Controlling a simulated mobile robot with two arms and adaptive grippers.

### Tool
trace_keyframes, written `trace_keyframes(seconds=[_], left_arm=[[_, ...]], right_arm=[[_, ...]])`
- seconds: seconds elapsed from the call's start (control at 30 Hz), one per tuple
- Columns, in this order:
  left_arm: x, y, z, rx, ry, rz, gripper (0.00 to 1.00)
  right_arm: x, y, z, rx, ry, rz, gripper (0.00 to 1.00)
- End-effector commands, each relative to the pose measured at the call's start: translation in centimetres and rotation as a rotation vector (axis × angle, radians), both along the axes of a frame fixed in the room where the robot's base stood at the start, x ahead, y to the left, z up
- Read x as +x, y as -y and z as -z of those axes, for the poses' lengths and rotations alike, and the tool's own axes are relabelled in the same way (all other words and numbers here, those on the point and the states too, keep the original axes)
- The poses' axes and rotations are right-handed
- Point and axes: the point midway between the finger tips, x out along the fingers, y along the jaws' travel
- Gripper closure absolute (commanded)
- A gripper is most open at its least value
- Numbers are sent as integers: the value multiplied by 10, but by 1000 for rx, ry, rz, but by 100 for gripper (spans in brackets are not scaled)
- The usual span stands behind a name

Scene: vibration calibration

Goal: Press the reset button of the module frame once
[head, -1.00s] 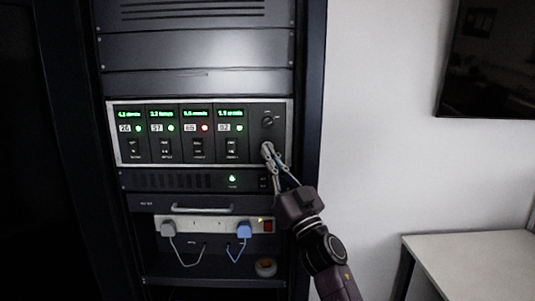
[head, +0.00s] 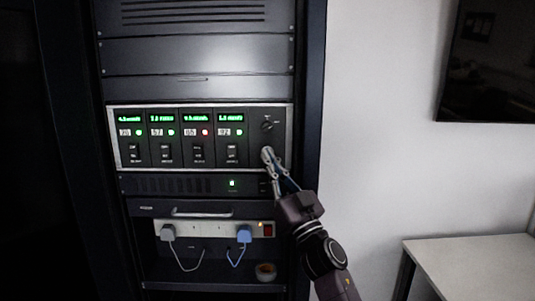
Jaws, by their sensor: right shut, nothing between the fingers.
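The module frame (head: 112,140) is a silver-edged unit in the rack. It has several modules with green displays, number labels, small lamps and switches. One lamp, on the third module (head: 206,132), is red; the others are green. A dark panel with a round knob (head: 267,125) forms the frame's right end. My right gripper (head: 267,154) is shut and empty, its fingertips at the lower part of this panel, below the knob. The fingertips cover that spot, so I see no reset button, and I cannot tell whether they touch the panel. My left gripper is not in view.
Below the frame are a dark unit with a green lamp (head: 232,183), a drawer with a handle (head: 202,212), and a power strip (head: 205,229) with two plugs and a red switch. A roll (head: 266,271) lies on the lower shelf. A white table (head: 480,262) stands at right.

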Motion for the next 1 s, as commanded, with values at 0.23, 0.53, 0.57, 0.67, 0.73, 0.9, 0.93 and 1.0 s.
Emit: trace_keyframes(seconds=[0.23, 0.53, 0.57, 0.67, 0.73, 0.9, 0.93, 1.0], left_arm=[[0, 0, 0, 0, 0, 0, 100], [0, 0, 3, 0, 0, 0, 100], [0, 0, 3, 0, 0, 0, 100], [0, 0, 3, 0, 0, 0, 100], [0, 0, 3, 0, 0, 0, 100], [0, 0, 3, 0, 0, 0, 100], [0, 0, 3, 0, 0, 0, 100], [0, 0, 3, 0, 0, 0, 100]], right_arm=[[0, 0, 0, 0, 0, 0, 100], [6, 0, 0, -1, 0, 1, 100], [7, 0, 0, -1, 0, 1, 100], [9, 0, 0, 1, -2, 0, 100], [9, 0, 0, -1, -1, 0, 100], [8, 0, 0, 0, 0, 0, 100], [8, 0, 0, 0, 0, 0, 100], [9, 0, 0, 0, 0, 0, 100]])
